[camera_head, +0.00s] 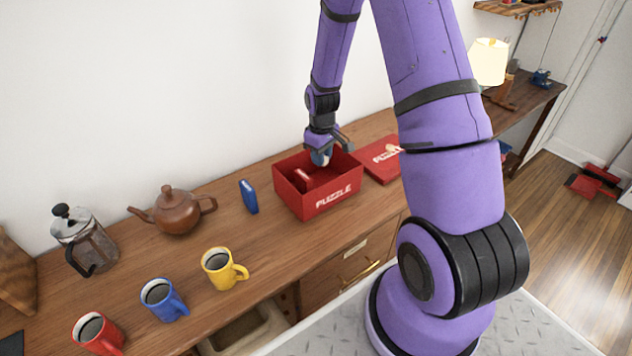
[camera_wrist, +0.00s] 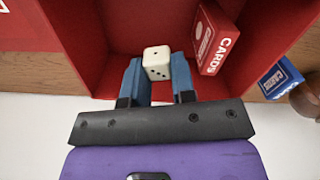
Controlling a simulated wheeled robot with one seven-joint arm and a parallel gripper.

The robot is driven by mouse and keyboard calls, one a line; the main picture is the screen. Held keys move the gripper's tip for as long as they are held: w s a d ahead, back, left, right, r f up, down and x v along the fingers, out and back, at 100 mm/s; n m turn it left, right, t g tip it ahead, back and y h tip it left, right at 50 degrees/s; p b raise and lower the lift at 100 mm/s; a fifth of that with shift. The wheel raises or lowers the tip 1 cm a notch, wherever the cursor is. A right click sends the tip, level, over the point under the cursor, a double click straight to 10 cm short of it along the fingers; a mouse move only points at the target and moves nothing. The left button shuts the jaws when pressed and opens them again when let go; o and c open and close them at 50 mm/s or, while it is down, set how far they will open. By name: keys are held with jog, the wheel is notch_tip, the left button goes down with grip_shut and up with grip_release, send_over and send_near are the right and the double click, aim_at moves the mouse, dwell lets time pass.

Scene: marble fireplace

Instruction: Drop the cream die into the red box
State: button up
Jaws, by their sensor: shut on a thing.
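The cream die (camera_wrist: 156,62) is held between the two blue fingertips of my gripper (camera_wrist: 157,75) in the wrist view. In the head view my gripper (camera_head: 321,158) is over the open red box (camera_head: 335,198), which is marked PUZZLE, at its back part. The red box (camera_wrist: 85,45) fills much of the wrist view behind the die. A red card pack (camera_wrist: 215,38) stands in the box beside the die, to its right. The die is not clear in the head view. I cannot tell its exact height above the box floor.
A blue card pack (camera_head: 249,196) stands left of the box. The red lid (camera_head: 379,160) lies to its right. A brown teapot (camera_head: 174,210), a French press (camera_head: 84,240) and yellow (camera_head: 220,268), blue (camera_head: 160,299) and red mugs (camera_head: 96,333) stand farther left on the wooden desk.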

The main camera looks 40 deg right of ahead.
jog(key=o, duration=1)
jog(key=shift+c, duration=0.2)
notch_tip(320, 180, up, 11)
dwell(0.4)
jog(key=s+a+r+m+t, duration=0.1)
jog(key=s+a+r, duration=0.3)
jog(key=s+r, duration=0.3)
jog(key=s+a+r+m+t, duration=0.1)
jog(key=s+a+r+t, duration=0.15)
jog(key=s+r, duration=0.4)
jog(key=s+a+r, duration=0.4)
jog(key=r, duration=0.6)
jog(key=s+a+r+m+t, duration=0.1)
jog(key=s+a+r, duration=0.1)
jog(key=s, duration=0.7)
jog(key=shift+s+a+t, duration=0.15)
jog(key=shift+s+t, duration=0.2)
jog(key=shift+s, duration=0.05)
